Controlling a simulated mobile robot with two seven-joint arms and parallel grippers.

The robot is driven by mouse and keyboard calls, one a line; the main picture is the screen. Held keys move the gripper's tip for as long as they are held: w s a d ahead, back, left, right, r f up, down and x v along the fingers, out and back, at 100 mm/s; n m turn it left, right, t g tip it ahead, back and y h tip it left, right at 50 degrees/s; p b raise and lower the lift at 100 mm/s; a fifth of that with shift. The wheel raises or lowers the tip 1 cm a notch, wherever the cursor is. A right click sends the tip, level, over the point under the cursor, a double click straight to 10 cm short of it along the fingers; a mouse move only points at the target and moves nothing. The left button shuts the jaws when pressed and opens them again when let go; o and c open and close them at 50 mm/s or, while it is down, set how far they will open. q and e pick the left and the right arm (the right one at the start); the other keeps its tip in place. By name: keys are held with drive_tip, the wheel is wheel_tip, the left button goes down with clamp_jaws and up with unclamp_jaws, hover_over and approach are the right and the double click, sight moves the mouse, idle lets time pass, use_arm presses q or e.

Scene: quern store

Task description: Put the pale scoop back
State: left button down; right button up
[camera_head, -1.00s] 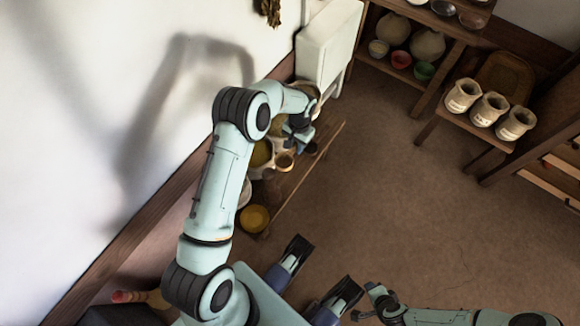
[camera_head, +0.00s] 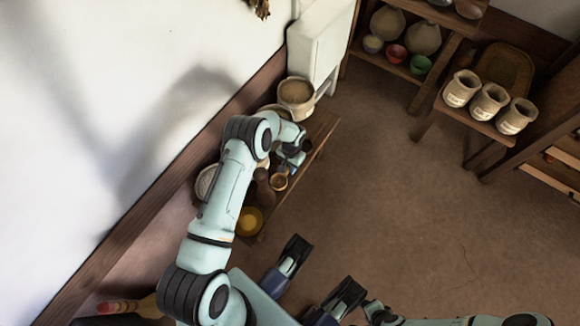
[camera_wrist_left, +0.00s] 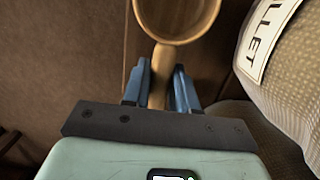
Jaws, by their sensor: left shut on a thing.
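The pale scoop (camera_wrist_left: 160,78), light tan with a round cup and a straight handle, is in my left gripper (camera_wrist_left: 161,88) in the left wrist view. The blue fingers are shut on its handle, and the cup points away from the gripper. The far side of the cup is cut off in the wrist view.
A labelled woven sack (camera_wrist_left: 297,75) is close at the right in the wrist view. A yellow bowl (camera_head: 249,221) and a dark brown bottle (camera_head: 265,188) stand on the bench. Three pale jars (camera_head: 489,101) stand on another bench. The floor is clear.

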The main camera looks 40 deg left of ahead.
use_arm(q)
drive_tip(key=shift+f, duration=0.15)
use_arm(e)
drive_tip(key=shift+s+f, duration=0.1)
drive_tip(key=shift+s, duration=0.05)
use_arm(q)
drive_tip(key=shift+f, duration=0.1)
drive_tip(key=c, duration=0.9)
unclamp_jaws()
use_arm(e)
drive_tip(key=shift+s+f, duration=0.15)
drive_tip(key=shift+s, duration=0.05)
